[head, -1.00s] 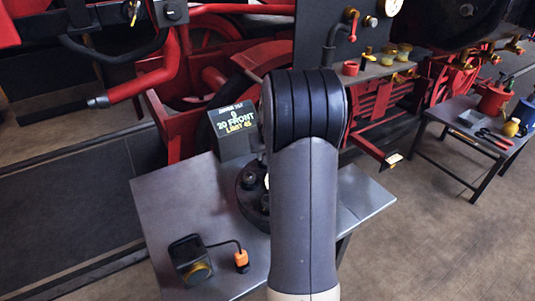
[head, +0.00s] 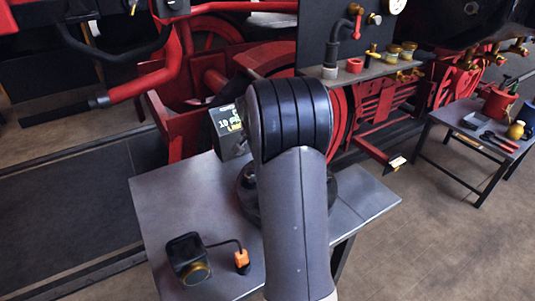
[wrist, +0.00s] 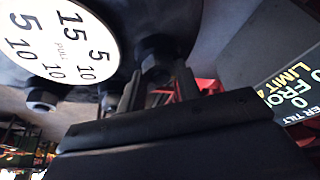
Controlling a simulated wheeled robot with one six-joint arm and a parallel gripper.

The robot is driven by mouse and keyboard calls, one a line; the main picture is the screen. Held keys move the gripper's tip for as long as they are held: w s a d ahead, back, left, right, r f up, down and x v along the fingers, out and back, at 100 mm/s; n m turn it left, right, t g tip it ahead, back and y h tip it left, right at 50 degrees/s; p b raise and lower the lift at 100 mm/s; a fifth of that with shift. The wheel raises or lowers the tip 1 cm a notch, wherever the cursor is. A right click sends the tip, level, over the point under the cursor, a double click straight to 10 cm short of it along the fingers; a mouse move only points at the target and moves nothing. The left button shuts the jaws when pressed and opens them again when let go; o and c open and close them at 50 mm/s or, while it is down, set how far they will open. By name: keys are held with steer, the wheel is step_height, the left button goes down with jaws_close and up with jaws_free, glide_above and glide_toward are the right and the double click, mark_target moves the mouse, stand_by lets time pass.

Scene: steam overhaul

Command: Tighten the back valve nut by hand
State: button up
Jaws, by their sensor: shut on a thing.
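In the wrist view a dark round valve cover carries a white disc (wrist: 62,38) printed with numbers such as 15, 10 and 5. Several dark nuts stand around it, one at the lower left (wrist: 40,99). My gripper (wrist: 158,82) has its two fingers on either side of a nut (wrist: 156,52) beside the disc, shut on it. I cannot tell from its markings whether this is the back nut. In the head view my arm hides the gripper and most of the round dark valve base (head: 248,195) on the grey table (head: 165,215).
A display box (head: 230,131) stands behind the valve, partly hidden by my arm; its text also shows in the wrist view (wrist: 297,85). A black device (head: 188,258) with an orange-ended cable (head: 242,260) lies at front left. Red machinery stands behind; a tool table (head: 478,130) is at right.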

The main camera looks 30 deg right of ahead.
stand_by(0.3)
steer(key=o, duration=1)
steer(key=shift+r, duration=0.1)
steer(key=v, duration=1)
steer(key=shift+a+r, duration=0.2)
steer(key=shift+r, duration=0.1)
steer(key=x, duration=1)
steer(key=shift+d+f, duration=0.2)
steer(key=shift+f, duration=0.15)
